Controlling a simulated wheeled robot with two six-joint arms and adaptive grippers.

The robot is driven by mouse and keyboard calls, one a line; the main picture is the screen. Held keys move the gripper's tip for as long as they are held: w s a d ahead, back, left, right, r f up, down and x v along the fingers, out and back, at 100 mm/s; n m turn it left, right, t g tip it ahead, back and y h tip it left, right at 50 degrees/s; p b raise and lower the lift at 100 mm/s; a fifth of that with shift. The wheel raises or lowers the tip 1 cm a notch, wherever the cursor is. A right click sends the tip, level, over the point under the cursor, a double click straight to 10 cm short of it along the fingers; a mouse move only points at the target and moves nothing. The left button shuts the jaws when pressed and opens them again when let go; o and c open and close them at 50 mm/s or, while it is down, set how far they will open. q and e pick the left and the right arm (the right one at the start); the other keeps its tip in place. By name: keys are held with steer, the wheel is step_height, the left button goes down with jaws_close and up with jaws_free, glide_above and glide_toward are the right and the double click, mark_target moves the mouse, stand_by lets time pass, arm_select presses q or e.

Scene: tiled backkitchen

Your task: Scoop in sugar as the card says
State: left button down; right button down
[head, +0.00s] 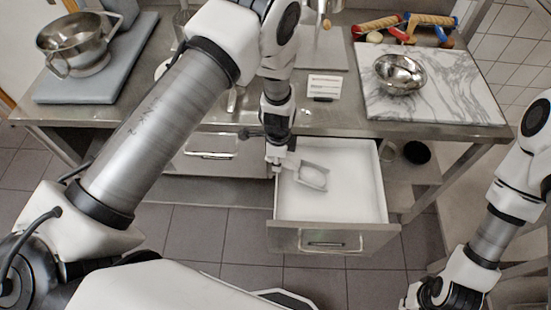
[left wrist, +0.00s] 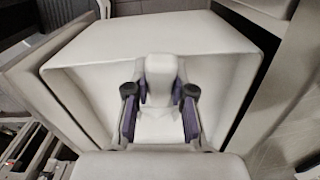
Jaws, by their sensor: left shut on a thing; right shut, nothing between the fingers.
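A small white card (head: 324,86) with a red line stands in a dark holder on the counter; its text is too small to read. An open drawer (head: 321,240) below the counter has a smooth white inside, and I cannot tell how much of it is sugar. My left gripper (head: 281,160) is shut on the handle of a pale scoop (head: 325,168), which also shows in the left wrist view (left wrist: 160,75). The scoop is inside the drawer's outline, with a white mound (head: 312,177) in it. A steel bowl (head: 399,74) stands on a marble board. My right gripper (head: 432,295) is shut and empty.
The marble board (head: 460,100) lies at the counter's right, with rolling pins (head: 432,20) behind it. A large steel bowl (head: 73,45) stands on a grey slab at left. A dark round item (head: 417,152) is on the shelf right of the drawer.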

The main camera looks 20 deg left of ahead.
arm_select(q)
steer(key=shift+d, duration=0.1)
steer(key=shift+d+f, duration=0.2)
steer(key=shift+d, duration=0.2)
steer(key=shift+w+d+r+p, duration=0.1)
steer(key=shift+w+d+p, duration=0.05)
steer(key=shift+d+p, duration=0.25)
steer(key=shift+d, duration=0.25)
steer(key=shift+w+r, duration=0.1)
step_height(320, 180, up, 7)
steer(key=p, duration=0.8)
step_height(320, 180, up, 12)
steer(key=h+b, duration=0.3)
steer(key=shift+t, duration=0.3)
